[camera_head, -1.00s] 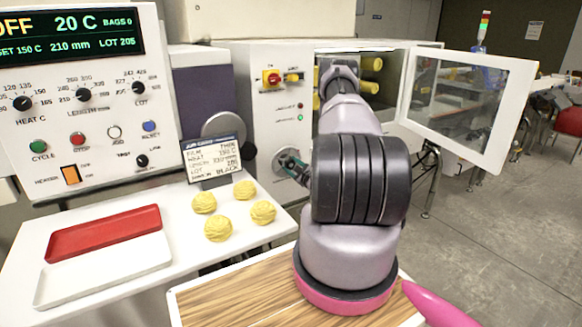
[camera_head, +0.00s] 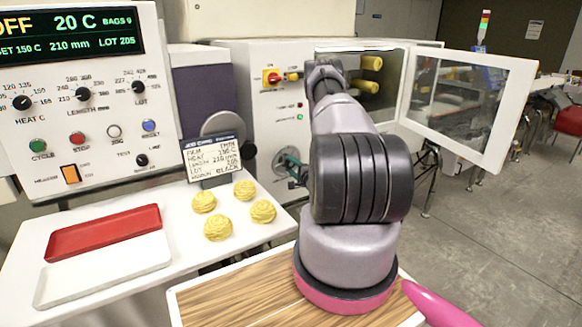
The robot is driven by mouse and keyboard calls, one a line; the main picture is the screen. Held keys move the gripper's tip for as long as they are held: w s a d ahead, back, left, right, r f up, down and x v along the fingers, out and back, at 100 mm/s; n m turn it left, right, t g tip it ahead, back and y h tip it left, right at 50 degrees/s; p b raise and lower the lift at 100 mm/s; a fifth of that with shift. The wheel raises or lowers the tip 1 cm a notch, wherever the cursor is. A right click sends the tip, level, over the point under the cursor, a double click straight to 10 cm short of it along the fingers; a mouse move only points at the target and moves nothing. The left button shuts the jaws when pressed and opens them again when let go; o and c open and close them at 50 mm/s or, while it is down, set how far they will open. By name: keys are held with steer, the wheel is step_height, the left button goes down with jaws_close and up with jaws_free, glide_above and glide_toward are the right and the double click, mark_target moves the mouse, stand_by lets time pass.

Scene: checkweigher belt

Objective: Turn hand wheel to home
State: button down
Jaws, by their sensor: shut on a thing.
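The hand wheel (camera_head: 282,161) is a grey disc on the front of the white machine, left of my arm. My gripper (camera_head: 291,163) is at the wheel, shut on what seems to be its handle. My arm hides much of the gripper and the right side of the wheel. Any home mark on the wheel is too small to make out.
The machine's clear door (camera_head: 457,100) stands open at the right. A job card (camera_head: 212,157), several yellow balls (camera_head: 218,228), a red tray (camera_head: 104,232) and a white tray (camera_head: 100,270) are on the white table. A control panel (camera_head: 75,95) stands at the left.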

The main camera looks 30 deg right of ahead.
steer(key=shift+s+f+n, duration=0.1)
steer(key=shift+n, duration=0.4)
steer(key=shift+c, duration=1.1)
jaws_free()
steer(key=s, duration=1)
steer(key=shift+s+d, duration=0.2)
steer(key=shift+s, duration=0.15)
